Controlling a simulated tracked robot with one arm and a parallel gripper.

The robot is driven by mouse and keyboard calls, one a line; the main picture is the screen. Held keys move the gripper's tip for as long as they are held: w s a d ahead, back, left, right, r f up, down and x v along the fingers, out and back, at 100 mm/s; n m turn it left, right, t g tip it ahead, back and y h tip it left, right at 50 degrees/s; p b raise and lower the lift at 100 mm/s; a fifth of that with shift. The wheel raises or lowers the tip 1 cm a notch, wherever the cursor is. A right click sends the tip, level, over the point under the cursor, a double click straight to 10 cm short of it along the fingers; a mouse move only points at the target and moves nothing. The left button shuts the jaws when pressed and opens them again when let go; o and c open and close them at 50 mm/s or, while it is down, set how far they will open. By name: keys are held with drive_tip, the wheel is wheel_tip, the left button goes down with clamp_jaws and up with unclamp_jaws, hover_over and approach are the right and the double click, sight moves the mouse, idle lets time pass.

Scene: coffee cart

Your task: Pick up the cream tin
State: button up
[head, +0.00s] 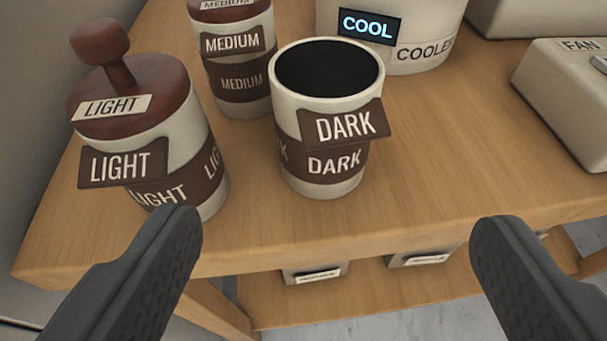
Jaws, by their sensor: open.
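Three cream tins with brown label bands stand upright on the wooden cart top. The DARK tin (296,122) is nearest the middle, lidless, with a dark opening. The LIGHT tin (188,147) is at the left, with a dark red-brown lid and knob. The MEDIUM tin (226,57) is behind them, its top cut off by the frame edge. No tin is labelled as cream. My gripper (338,228) is open and empty, its two dark fingers wide apart at the lower left and lower right. The left finger overlaps the base of the LIGHT tin in the picture; contact cannot be told.
A white cooler (335,25) with a lit COOL display stands behind the DARK tin. A beige FAN box (572,95) is at the right. The wooden top (440,150) is clear right of the DARK tin. Below its front edge is a lower shelf (360,295) with labelled containers.

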sight(324, 128)
drive_tip(key=b+x, duration=0.1)
drive_tip(key=x, duration=0.5)
drive_tip(key=shift+w+f+b, duration=0.1)
drive_tip(key=shift+w+b, duration=0.2)
drive_tip(key=shift+r+b+x, duration=0.15)
drive_tip(key=shift+b+x, duration=0.45)
drive_tip(key=shift+x, duration=0.8)
drive_tip(key=shift+r+b+x, duration=0.15)
drive_tip(key=shift+b+x, duration=0.4)
drive_tip(key=shift+x, duration=0.85)
drive_tip(key=shift+w+a, duration=0.1)
drive_tip(key=shift+a, duration=0.05)
drive_tip(key=c, duration=1.2)
drive_tip(key=shift+r, duration=0.1)
drive_tip(key=shift+c, duration=0.2)
